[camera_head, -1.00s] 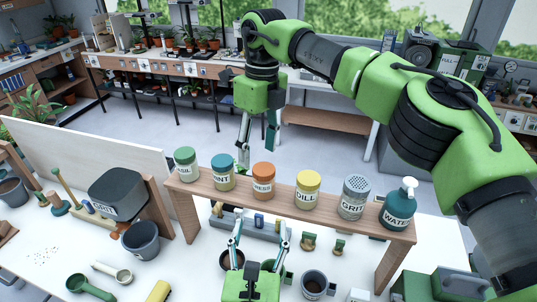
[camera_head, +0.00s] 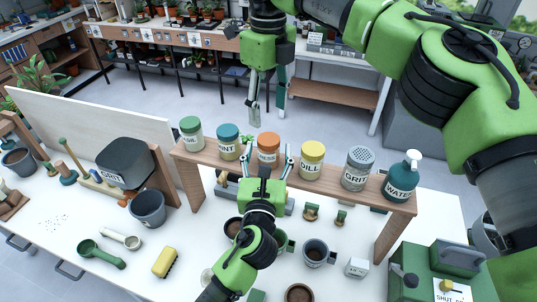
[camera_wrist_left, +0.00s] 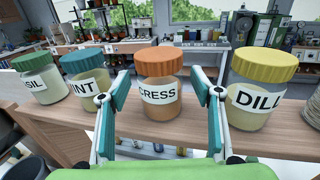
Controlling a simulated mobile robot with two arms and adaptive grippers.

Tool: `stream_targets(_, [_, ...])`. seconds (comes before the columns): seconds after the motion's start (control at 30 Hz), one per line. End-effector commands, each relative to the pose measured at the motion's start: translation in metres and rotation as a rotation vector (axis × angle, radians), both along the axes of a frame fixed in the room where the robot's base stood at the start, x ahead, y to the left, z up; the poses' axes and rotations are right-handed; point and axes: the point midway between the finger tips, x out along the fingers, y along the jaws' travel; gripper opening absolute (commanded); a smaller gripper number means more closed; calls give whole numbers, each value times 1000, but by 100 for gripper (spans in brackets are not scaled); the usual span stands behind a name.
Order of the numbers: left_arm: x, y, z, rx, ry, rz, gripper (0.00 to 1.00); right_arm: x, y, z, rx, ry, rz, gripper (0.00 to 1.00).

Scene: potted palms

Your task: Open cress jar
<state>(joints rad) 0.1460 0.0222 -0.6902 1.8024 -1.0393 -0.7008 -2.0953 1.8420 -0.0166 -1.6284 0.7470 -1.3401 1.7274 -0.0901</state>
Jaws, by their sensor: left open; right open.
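The cress jar (camera_head: 267,148), with an orange lid and orange contents, stands upright on the wooden shelf (camera_head: 345,195). Its CRESS label faces the left wrist camera, where the jar (camera_wrist_left: 160,85) shows centred with its lid on. My left gripper (camera_head: 267,157) is open in front of the jar, its fingers spread to either side. In the left wrist view the two fingertips (camera_wrist_left: 163,90) flank the jar with gaps on both sides. My right gripper (camera_head: 266,110) points down, open and empty, above and behind the shelf.
A mint jar (camera_head: 228,142) and a basil jar (camera_head: 191,134) stand left of the cress jar. A dill jar (camera_head: 311,160), grit shaker (camera_head: 357,168) and water bottle (camera_head: 402,177) stand to its right. Pots and tools cover parts of the white table below.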

Motion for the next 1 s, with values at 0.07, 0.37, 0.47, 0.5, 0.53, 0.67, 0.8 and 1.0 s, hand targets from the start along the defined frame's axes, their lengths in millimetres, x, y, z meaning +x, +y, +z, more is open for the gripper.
stream_targets(0.07, [6, -1, 0, 0, 0, 0, 59, 0, 0, 0, 0, 0, 0, 54])
stream_targets(0.37, [11, -1, 0, -1, 1, 0, 59, 0, 0, 0, 0, 0, 0, 54])
stream_targets(0.47, [11, -1, 0, -1, 1, 0, 51, 0, 0, 0, 0, 0, 0, 54])
stream_targets(0.5, [11, -1, 0, -1, 1, 0, 41, 0, 0, 0, 0, 0, 0, 54])
stream_targets(0.53, [11, -1, 0, -1, 1, 0, 33, 0, 0, 0, 0, 0, 0, 54])
stream_targets(0.67, [10, -1, 0, -1, 1, 0, 0, 0, 0, 0, 0, 0, 0, 54])
stream_targets(0.8, [10, -1, 0, 0, 1, 0, 0, 0, 0, 0, 0, 0, -13, 54])
stream_targets(1.0, [10, -1, 0, 0, 1, 0, 0, 0, 0, 0, 0, 0, -196, 54])
